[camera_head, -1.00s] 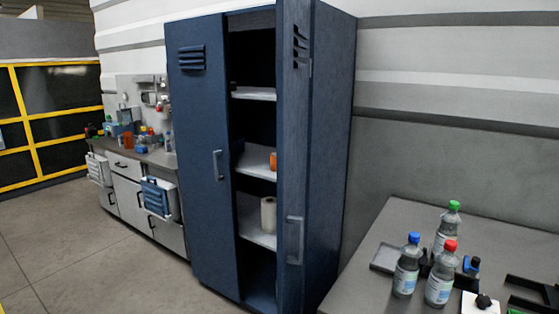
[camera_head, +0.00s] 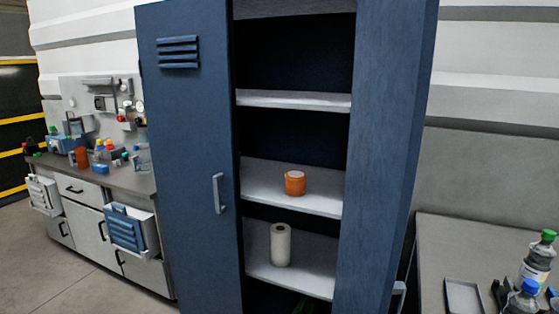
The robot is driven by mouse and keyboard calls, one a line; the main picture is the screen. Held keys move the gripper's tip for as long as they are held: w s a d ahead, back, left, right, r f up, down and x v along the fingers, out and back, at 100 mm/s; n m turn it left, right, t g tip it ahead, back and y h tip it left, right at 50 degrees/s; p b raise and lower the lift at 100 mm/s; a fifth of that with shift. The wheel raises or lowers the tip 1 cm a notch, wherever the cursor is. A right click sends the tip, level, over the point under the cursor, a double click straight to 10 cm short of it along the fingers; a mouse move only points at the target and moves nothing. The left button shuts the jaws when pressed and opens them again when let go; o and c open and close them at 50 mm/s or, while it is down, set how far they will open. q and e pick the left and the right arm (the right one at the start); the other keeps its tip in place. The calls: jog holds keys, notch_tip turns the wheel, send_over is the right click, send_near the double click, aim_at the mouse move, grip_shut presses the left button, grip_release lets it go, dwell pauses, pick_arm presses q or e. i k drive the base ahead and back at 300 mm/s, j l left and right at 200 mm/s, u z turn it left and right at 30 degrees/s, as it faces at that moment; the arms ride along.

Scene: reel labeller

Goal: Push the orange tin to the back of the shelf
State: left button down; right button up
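The orange tin (camera_head: 295,184) stands upright on the middle shelf (camera_head: 262,176) of an open blue locker. It has a pale lid and sits right of the shelf's middle, with bare shelf around it. Neither of my grippers shows in the head view.
The locker's left door (camera_head: 185,150) and right door (camera_head: 385,150) stand open on either side of the shelves. A whitish roll (camera_head: 280,245) stands on the shelf below, and the shelf above (camera_head: 295,100) looks empty. A workbench (camera_head: 130,181) is at left, a table with bottles (camera_head: 470,250) at right.

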aim_at(295, 182)
jog(key=i+j, duration=0.15)
jog(key=j, duration=0.15)
jog(key=i+j+z, duration=0.1)
jog(key=j, duration=0.25)
jog(key=i+j, duration=0.4)
jog(key=j, duration=0.25)
jog(key=i+j+z, duration=0.1)
jog(key=j, duration=0.25)
jog(key=i+j, duration=0.2)
jog(key=j, duration=0.15)
jog(key=i+j+z, duration=0.1)
jog(key=j, duration=0.25)
jog(key=i+j, duration=0.2)
jog(key=j, duration=0.15)
